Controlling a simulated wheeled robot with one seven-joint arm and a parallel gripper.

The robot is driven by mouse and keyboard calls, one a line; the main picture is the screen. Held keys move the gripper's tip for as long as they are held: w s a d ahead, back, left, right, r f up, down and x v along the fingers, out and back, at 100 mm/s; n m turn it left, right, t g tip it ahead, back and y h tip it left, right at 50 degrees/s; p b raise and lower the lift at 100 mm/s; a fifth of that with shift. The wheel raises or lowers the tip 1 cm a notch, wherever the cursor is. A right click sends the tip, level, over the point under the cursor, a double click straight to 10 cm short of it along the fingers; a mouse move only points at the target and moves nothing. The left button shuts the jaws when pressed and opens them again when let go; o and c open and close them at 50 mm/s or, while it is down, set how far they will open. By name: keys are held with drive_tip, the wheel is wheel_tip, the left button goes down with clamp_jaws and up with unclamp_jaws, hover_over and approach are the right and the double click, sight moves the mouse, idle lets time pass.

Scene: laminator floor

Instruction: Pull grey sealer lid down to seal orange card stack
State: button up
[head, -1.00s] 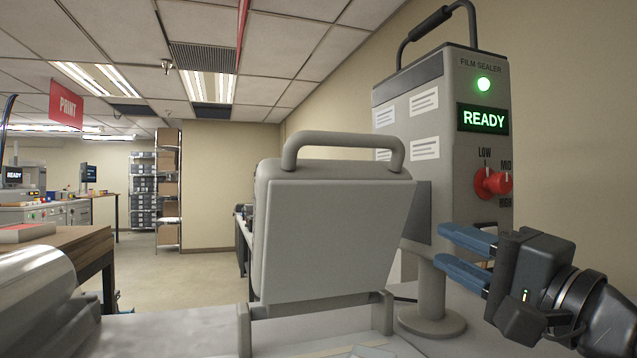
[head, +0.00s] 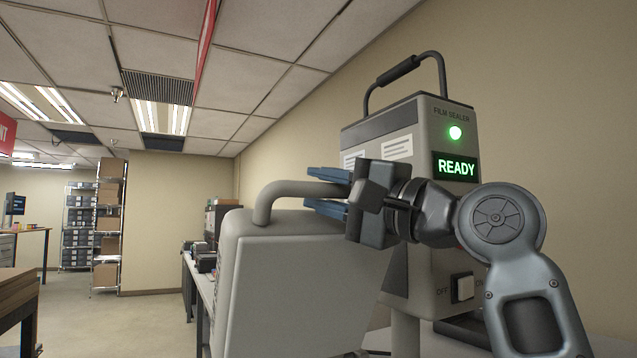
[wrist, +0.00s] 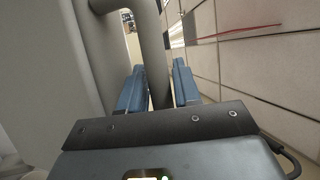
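The grey sealer lid (head: 290,285) stands raised, its broad flat face toward me in the head view. Its thick grey handle (head: 285,190) arches from the top edge. My gripper (head: 326,191) is at the right part of the handle, one blue finger above the bar and one below. In the wrist view the handle bar (wrist: 154,55) runs between the two blue fingers of my gripper (wrist: 158,88). The fingers look open around the bar, with little room on either side. The orange card stack is not in sight in either view.
The film sealer column (head: 412,170) stands behind my arm, with a green lamp and READY sign. A power switch (head: 463,288) is low on it. A bench (head: 198,290) with equipment runs behind the lid. Shelving (head: 108,225) stands far left; open floor lies at left.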

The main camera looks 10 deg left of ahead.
drive_tip(key=shift+w+a+r, duration=0.1)
drive_tip(key=shift+w+a, duration=0.2)
drive_tip(key=shift+a, duration=0.1)
clamp_jaws()
